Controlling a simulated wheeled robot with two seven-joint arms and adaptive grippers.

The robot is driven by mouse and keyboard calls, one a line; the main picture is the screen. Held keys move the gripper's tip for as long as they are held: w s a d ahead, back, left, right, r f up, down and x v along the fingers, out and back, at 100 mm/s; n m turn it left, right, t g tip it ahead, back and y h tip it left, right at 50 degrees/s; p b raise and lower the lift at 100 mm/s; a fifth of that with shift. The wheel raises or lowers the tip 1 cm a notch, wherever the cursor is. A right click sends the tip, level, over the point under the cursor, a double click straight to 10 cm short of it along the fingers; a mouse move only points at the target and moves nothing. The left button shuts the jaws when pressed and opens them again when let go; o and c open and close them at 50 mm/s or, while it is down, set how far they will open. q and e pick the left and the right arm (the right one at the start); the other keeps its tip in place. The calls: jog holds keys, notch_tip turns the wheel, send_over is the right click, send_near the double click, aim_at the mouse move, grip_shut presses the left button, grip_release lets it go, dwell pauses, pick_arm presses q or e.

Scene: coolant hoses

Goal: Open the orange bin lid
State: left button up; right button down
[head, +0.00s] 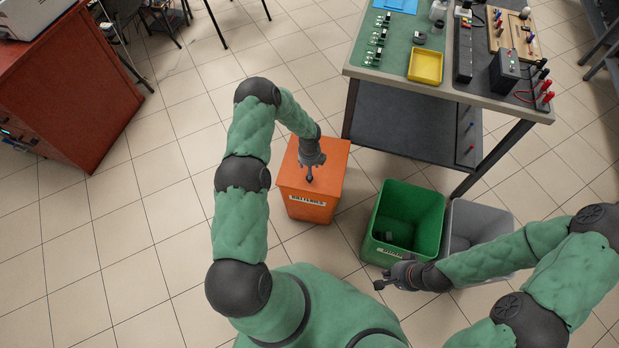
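The orange bin (307,211) stands on the tiled floor, with a label reading "BATTERIES" on its front. Its flat orange lid (334,160) lies closed on top. My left gripper (309,178) points down over the front middle part of the lid. I cannot tell whether it touches the lid, and its fingers look close together but are too small to judge. My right gripper (380,285) is in front of the green bin, low and to the left, with its fingers apart and nothing between them.
An open green bin (376,247) with a small dark item inside stands right of the orange bin. A grey bin (482,214) is beside it, partly behind my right arm. A workbench (400,84) with a yellow tray (425,67) stands behind. Floor left is free up to a red cabinet (75,85).

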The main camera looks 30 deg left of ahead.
pick_arm(q)
notch_tip(320, 180, down, 7)
jog(key=shift+r+b, duration=0.15)
jog(key=shift+b, duration=0.75)
grip_shut()
